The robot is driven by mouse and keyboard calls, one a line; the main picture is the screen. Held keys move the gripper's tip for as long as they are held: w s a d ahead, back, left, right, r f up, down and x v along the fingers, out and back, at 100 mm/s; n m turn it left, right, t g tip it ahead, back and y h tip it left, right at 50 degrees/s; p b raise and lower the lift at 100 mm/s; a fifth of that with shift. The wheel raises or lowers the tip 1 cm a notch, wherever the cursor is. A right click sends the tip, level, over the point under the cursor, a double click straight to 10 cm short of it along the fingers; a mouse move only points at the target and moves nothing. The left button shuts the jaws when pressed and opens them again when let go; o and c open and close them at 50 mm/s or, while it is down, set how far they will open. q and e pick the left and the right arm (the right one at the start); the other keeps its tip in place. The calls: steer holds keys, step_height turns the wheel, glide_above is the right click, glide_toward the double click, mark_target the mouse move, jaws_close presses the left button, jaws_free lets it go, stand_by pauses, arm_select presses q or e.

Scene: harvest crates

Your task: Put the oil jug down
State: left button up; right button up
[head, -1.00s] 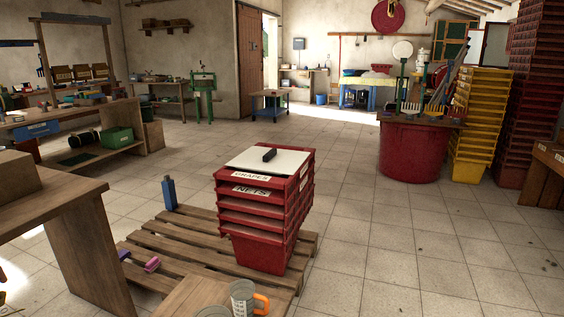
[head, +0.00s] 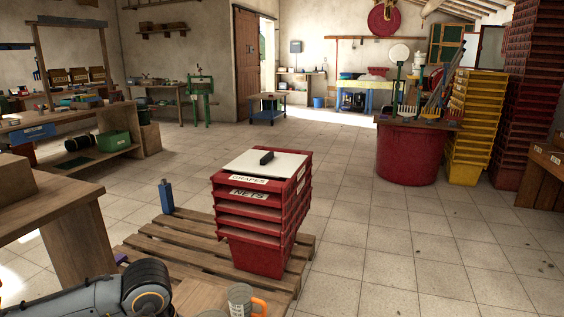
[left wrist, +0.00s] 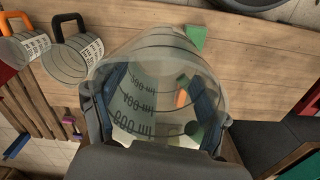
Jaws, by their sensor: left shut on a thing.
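In the left wrist view, a clear jug (left wrist: 150,68) with dark ml marks, which I take for the oil jug, is between the blue-padded fingers of my left gripper (left wrist: 156,100). The gripper is shut on its sides. The jug is over a wooden tabletop (left wrist: 255,65); I cannot tell whether it touches the wood. In the head view my left arm enters at the bottom left, but its gripper and the held jug are out of frame. My right gripper is in neither view.
A marked cup with an orange handle (head: 240,299) stands at the tabletop's edge. The left wrist view also shows a black-handled one (left wrist: 74,65). Open floor lies to the right.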

arm_select(q)
steer(key=s+r+m+p, duration=0.3)
steer(key=r+m+p, duration=0.3)
steer(key=r+p, duration=0.2)
steer(key=s+r+m+p, duration=0.3)
steer(key=r+m+p, duration=0.3)
steer(key=r+p, duration=0.2)
steer(key=shift+d+r, duration=0.35)
steer(key=shift+r, duration=0.75)
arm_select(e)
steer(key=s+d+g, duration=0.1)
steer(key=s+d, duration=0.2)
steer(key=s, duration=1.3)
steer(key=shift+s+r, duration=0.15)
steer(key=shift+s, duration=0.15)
